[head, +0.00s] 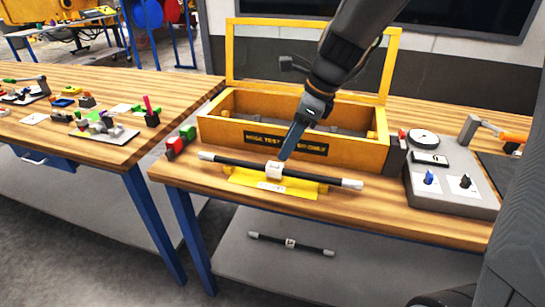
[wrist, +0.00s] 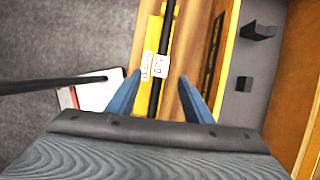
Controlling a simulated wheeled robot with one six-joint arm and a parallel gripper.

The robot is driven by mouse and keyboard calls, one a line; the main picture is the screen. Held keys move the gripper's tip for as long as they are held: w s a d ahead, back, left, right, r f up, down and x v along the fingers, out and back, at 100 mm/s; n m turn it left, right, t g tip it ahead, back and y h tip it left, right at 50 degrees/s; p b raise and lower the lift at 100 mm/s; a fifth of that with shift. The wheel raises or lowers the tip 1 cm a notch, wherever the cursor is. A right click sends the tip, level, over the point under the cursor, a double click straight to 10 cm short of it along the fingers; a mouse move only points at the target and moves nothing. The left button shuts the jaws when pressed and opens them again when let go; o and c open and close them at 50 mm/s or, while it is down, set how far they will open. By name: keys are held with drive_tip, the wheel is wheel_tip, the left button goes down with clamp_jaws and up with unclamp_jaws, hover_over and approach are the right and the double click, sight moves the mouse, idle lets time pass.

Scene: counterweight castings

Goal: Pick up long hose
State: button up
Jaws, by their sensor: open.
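The long hose (head: 235,162) is a black tube with pale ends and a white label at its middle. It lies across the yellow holder (head: 315,190) at the bench's front, before the yellow test box. My gripper (head: 287,157) points down at the label in the head view. In the wrist view, the open fingers of my gripper (wrist: 160,82) appear on either side of the hose (wrist: 163,40), close to its white label. I cannot tell how much height remains between fingers and hose. A similar, shorter-looking hose (head: 310,248) lies on the lower shelf.
The yellow test box (head: 220,129) with its raised frame stands just behind the hose. A grey gauge panel (head: 455,205) sits at the right, red and green blocks (head: 181,142) at the left. In the wrist view, a dark rod (wrist: 45,85) crosses the left side.

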sight(275, 165)
drive_tip(key=shift+w+a, duration=0.15)
drive_tip(key=shift+w, duration=0.15)
drive_tip(key=shift+w+a+f+m, duration=0.1)
drive_tip(key=shift+a+f+m, duration=0.1)
drive_tip(key=shift+f+m, duration=0.1)
drive_tip(key=shift+x, duration=0.9)
drive_tip(key=x, duration=0.3)
drive_tip(key=p+x, duration=0.1)
drive_tip(key=x, duration=0.1)
drive_tip(key=shift+s+d+f, duration=0.15)
drive_tip(key=shift+s, duration=0.15)
drive_tip(key=c, duration=1.1)
